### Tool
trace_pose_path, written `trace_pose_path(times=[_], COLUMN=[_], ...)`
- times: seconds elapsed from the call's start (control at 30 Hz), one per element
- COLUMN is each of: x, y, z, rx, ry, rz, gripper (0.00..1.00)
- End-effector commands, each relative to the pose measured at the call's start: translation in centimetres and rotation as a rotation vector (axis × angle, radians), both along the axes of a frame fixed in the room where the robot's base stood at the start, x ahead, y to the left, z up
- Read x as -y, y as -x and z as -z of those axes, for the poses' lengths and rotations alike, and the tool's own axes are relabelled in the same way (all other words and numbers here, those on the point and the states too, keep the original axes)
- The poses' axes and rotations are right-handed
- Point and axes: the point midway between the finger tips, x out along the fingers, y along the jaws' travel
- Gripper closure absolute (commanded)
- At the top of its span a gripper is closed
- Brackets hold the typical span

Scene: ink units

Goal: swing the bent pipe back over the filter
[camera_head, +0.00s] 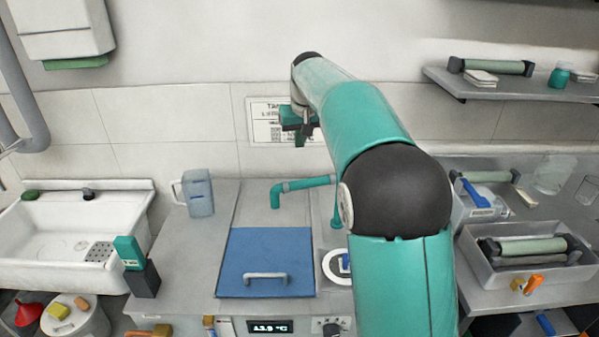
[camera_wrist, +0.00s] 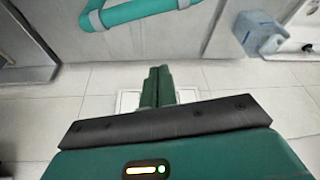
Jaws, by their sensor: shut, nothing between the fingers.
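The bent pipe (camera_head: 308,183) is teal with grey bands. In the head view it reaches left from its upright, and its down-turned end hangs over the grey counter behind the blue lid. It also shows at the top of the wrist view (camera_wrist: 136,11). A round white part with a dark ring (camera_head: 334,279) sits on the counter, partly hidden by my arm; I cannot tell whether it is the filter. My gripper (camera_head: 301,141) is above and behind the pipe, in front of the wall sign, apart from the pipe. Its fingers (camera_wrist: 157,72) are together and empty.
A blue lid (camera_head: 265,247) with a handle lies on the counter. A clear blue jug (camera_head: 199,195) stands to its left, beside a white sink (camera_head: 50,235). A grey tray (camera_head: 490,273) with a cylinder is at right, below a shelf (camera_head: 520,90). My arm hides the middle right.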

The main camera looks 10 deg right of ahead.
Motion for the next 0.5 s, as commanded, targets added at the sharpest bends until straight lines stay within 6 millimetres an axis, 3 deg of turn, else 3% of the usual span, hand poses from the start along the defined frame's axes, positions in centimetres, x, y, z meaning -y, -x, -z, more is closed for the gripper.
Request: trace_pose_path(times=[0.27,0.5], x=[-0.1,-0.2], y=[0.0,-1.1], z=[0.3,3.4], rx=[-0.001,-0.004], ry=[-0.001,0.000], rz=[-0.001,-0.002], gripper=[1.00,1.00])
